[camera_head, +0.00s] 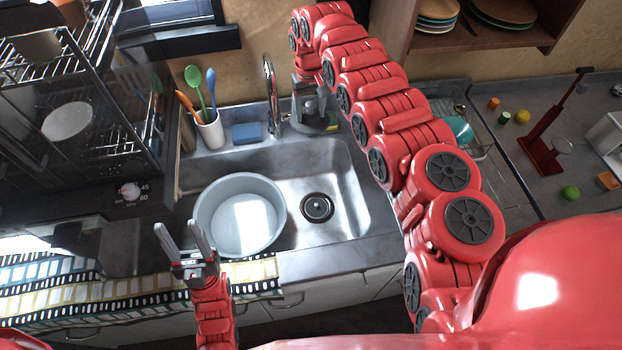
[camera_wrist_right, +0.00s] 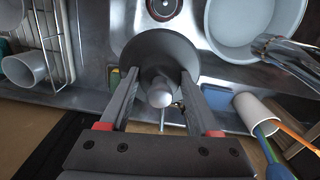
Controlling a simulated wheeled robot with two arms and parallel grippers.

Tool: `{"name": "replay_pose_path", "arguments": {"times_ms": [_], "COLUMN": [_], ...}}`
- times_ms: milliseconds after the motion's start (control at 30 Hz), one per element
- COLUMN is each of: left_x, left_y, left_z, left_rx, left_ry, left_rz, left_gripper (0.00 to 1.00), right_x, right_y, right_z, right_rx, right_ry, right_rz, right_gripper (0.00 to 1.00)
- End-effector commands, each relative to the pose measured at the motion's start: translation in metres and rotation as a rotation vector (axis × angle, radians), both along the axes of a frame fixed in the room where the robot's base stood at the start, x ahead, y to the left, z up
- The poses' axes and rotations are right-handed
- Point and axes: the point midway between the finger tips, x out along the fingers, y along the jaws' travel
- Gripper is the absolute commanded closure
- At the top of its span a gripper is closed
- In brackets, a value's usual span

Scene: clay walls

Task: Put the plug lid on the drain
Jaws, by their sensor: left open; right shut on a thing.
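The drain (camera_head: 317,208) is a dark round opening in the floor of the steel sink. It also shows at the top edge of the right wrist view (camera_wrist_right: 162,8). My right gripper (camera_wrist_right: 158,88) is shut on the knob of the plug lid (camera_wrist_right: 150,48), a grey disc. In the head view my right gripper (camera_head: 310,108) holds the plug lid (camera_head: 328,124) by the sink's back rim, behind the drain and apart from it. My left gripper (camera_head: 180,232) is open and empty at the front left of the sink.
A large grey bowl (camera_head: 240,214) stands in the sink, left of the drain. Behind the sink are the faucet (camera_head: 271,95), a blue sponge (camera_head: 246,133) and a utensil cup (camera_head: 211,130). A dish rack (camera_head: 130,100) stands at left. The sink floor around the drain is clear.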

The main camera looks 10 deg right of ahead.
Motion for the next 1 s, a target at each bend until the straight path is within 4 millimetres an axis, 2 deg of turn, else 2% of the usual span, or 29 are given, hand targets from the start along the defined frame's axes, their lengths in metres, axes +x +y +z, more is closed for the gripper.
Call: {"name": "replay_pose_path", "arguments": {"times_ms": [33,200,367,500,1000], "left_x": [0.0,0.0,0.0,0.0,0.0], "left_y": [0.0,0.0,0.0,0.0,0.0], "left_z": [0.007,0.015,0.021,0.029,0.034], "left_rx": [0.0,0.0,0.0,0.0,0.0], "left_ry": [0.001,0.0,0.0,0.0,0.0], "left_rz": [0.0,0.0,0.0,0.0,0.0], "left_gripper": [0.5,0.5,0.5,0.5,0.5], "right_x": [-0.002,-0.003,-0.006,-0.015,-0.025], "right_y": [0.006,0.014,0.018,0.02,0.021], "right_z": [-0.01,-0.042,-0.065,-0.093,-0.122], "right_rx": [0.001,-0.002,-0.002,-0.002,0.001], "right_ry": [0.008,0.007,0.003,0.003,0.005], "right_rz": [0.011,0.04,0.059,0.084,0.11], "right_gripper": [0.98,0.98,0.98,0.98,0.98]}}
